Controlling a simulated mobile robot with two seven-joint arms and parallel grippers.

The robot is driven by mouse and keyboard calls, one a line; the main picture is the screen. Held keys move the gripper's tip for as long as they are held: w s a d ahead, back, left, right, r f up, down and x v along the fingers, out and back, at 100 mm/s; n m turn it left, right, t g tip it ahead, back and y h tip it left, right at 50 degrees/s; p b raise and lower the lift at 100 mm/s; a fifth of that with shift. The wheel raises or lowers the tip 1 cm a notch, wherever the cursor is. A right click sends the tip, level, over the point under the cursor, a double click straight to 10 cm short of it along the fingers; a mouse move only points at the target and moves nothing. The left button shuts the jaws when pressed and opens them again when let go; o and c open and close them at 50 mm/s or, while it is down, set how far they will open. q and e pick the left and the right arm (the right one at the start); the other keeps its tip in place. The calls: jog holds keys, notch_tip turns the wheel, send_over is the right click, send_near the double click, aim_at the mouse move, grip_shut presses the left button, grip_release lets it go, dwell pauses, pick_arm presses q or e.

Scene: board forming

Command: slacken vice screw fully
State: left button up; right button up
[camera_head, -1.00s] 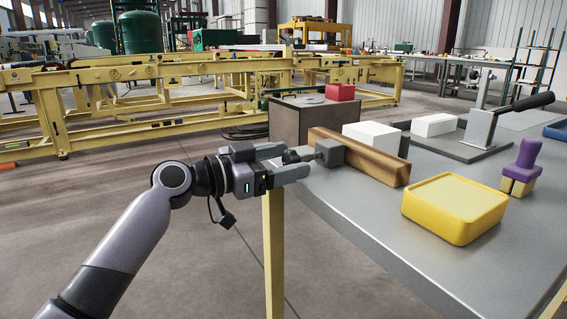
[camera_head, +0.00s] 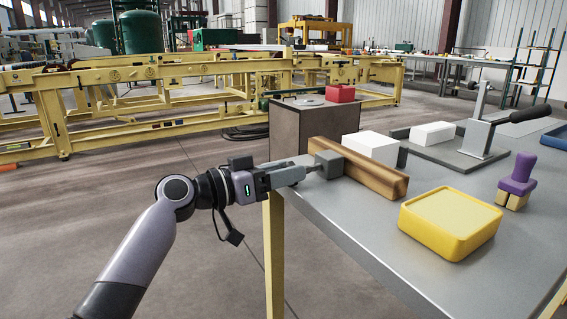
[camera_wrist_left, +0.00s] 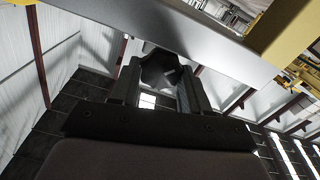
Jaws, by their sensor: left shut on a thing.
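The vice sits at the left edge of the grey table, with a long brown wooden jaw (camera_head: 360,168) and a grey block (camera_head: 329,164) on its outer side. A short grey screw shaft (camera_head: 313,168) comes out of that block toward my left gripper (camera_head: 297,174). My left gripper's fingers are shut on the dark screw knob (camera_wrist_left: 160,70), which shows between the fingertips in the left wrist view. The fingers hide most of the knob in the head view. A white block (camera_head: 371,148) lies behind the wooden jaw. My right gripper is not in view.
A yellow tray (camera_head: 450,222), a purple-handled stamp-like tool (camera_head: 518,180) and a lever press (camera_head: 480,135) with a white block (camera_head: 432,133) stand on the table (camera_head: 400,280). A red box (camera_head: 340,93) sits on a brown cabinet (camera_head: 295,128). Open floor lies left.

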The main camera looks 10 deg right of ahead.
pick_arm(q)
jog(key=shift+n, duration=0.6)
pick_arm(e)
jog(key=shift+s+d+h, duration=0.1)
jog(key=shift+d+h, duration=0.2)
pick_arm(q)
jog(key=o, duration=1.1)
jog(key=shift+a, duration=0.1)
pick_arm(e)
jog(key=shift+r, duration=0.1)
pick_arm(q)
jog(key=shift+p+v, duration=0.75)
jog(key=shift+v, duration=2.65)
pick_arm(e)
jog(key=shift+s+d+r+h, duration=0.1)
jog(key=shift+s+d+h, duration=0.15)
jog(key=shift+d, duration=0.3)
